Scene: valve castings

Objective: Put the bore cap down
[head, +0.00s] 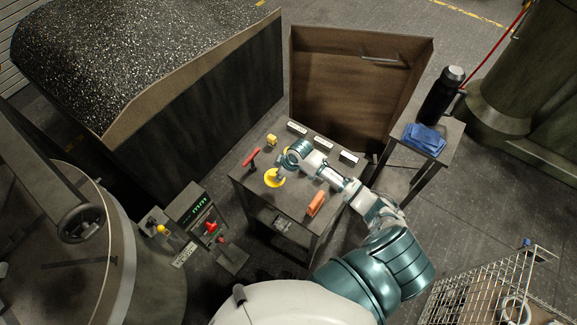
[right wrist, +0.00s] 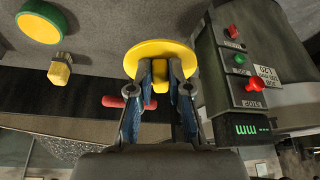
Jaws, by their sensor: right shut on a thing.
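The bore cap, a yellow disc (head: 273,179) with a small raised grip, is over the left front part of the dark bench (head: 296,203). My right gripper (head: 281,172) reaches it from above. In the right wrist view, the fingers of my right gripper (right wrist: 160,80) are shut on the yellow grip in the middle of the cap (right wrist: 177,55). Whether the cap's underside touches the bench top is hard to tell. My left gripper is not in view.
On the bench are a red handle (head: 251,157), a yellow block (head: 271,140), an orange piece (head: 316,204) and white-labelled blocks (head: 297,128) at the back. A control box (head: 197,212) stands left.

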